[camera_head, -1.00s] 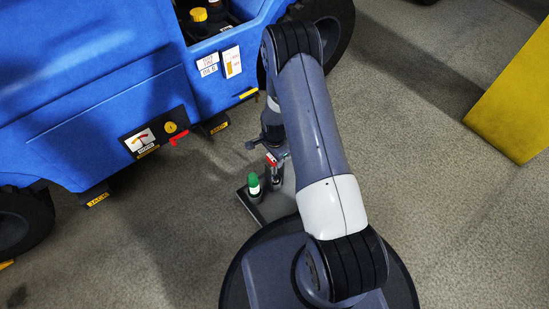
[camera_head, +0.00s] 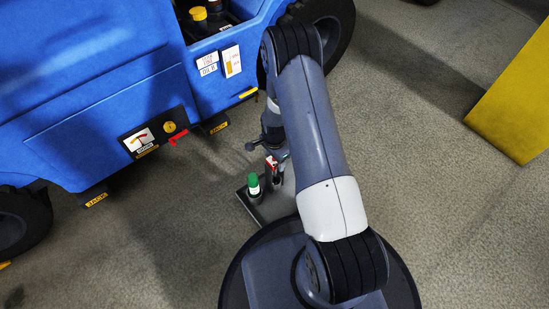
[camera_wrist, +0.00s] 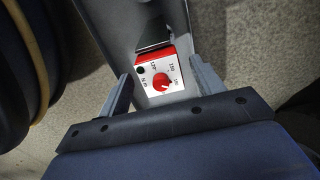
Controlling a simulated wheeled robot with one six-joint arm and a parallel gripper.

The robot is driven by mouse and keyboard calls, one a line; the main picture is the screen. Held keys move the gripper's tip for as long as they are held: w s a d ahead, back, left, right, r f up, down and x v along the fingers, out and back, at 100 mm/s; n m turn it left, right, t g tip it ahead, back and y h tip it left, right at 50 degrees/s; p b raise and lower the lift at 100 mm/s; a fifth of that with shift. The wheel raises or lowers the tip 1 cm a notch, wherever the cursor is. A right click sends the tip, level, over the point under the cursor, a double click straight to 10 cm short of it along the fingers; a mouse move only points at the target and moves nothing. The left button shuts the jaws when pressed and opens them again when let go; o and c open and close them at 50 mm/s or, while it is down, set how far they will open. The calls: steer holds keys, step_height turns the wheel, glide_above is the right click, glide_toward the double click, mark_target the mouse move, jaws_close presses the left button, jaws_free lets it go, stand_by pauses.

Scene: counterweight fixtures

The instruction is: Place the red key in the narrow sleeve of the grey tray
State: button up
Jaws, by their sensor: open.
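A small red handle (camera_head: 178,138) sticks out of the dark panel on the blue vehicle, beside a yellow knob; it looks like the red key. The grey tray (camera_head: 243,200) is on my base, partly hidden by my arm. A red box with a white dial face (camera_wrist: 160,78) stands in it; it shows partly in the head view (camera_head: 271,163). My gripper (camera_wrist: 160,68) is open, its fingers on either side of this box with gaps visible. A dark opening (camera_wrist: 153,36) lies just beyond the box. I cannot tell whether it is the narrow sleeve.
A green-capped bottle (camera_head: 254,186) stands in the tray, left of the box. The blue vehicle (camera_head: 90,70) fills the upper left, with wheels and jack points low down. A yellow block (camera_head: 515,100) stands at the right. The floor between is clear.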

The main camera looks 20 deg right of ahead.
steer(key=shift+r, duration=0.1)
steer(key=shift+r+p, duration=0.65)
steer(key=shift+p, duration=0.1)
step_height(320, 180, up, 12)
steer(key=p, duration=0.3)
steer(key=shift+f+p, duration=0.15)
steer(key=shift+p, duration=0.2)
steer(key=shift+f, duration=0.1)
step_height(320, 180, down, 12)
steer(key=b, duration=0.4)
steer(key=shift+f, duration=0.15)
steer(key=shift+b, duration=0.3)
